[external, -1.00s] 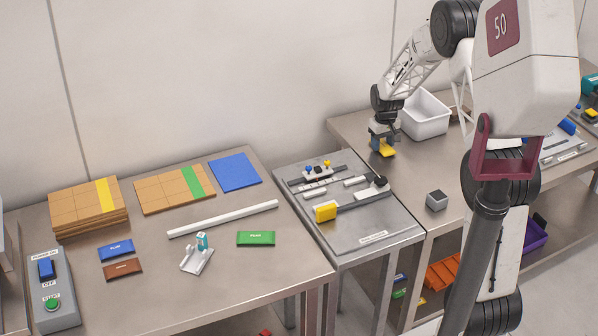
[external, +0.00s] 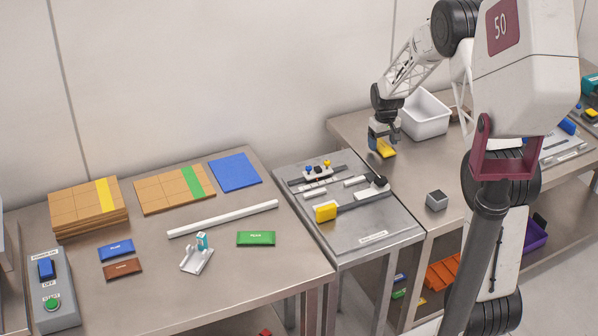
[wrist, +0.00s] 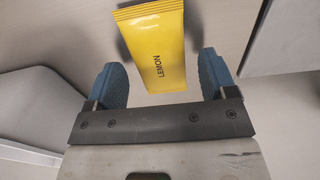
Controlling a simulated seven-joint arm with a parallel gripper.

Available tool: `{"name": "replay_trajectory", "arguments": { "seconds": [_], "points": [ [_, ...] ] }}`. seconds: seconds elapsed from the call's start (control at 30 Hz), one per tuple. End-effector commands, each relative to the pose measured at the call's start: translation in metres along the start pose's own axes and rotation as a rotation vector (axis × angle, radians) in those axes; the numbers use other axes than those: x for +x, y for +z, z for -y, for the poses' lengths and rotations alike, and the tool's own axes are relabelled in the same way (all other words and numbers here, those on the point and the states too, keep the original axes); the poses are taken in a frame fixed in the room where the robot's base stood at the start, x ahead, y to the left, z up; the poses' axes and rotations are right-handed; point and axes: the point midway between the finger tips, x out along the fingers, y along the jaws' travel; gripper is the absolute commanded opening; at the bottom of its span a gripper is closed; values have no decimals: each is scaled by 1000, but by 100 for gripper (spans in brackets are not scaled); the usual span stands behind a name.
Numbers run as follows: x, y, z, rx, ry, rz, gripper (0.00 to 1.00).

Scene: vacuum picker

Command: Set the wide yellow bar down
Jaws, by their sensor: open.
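The wide yellow bar is a flat yellow packet (wrist: 155,42) printed LEMON. It lies on the right-hand metal table in the external view (external: 386,149). My gripper (external: 380,140) is just above and beside it, pointing down. In the wrist view my gripper (wrist: 161,75) is open, with blue fingers apart on either side of the bar's near end. Gaps show between both fingers and the packet.
A white bin (external: 425,115) stands behind my gripper. A small dark-topped grey cube (external: 436,200) is in front on the same table. To the left is a metal station (external: 360,232) holding a yellow block (external: 326,212). Bare tabletop lies around the bar.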

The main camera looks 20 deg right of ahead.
Motion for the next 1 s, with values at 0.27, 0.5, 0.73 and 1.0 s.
{"name": "replay_trajectory", "arguments": {
  "seconds": [0.27,0.5,0.73,1.0],
  "points": [
    [-34,-1,0,0,1,-4,78],
    [-73,0,0,0,1,-3,78],
    [-103,0,0,0,1,-3,78],
    [-116,0,0,0,0,0,78]
  ]
}}
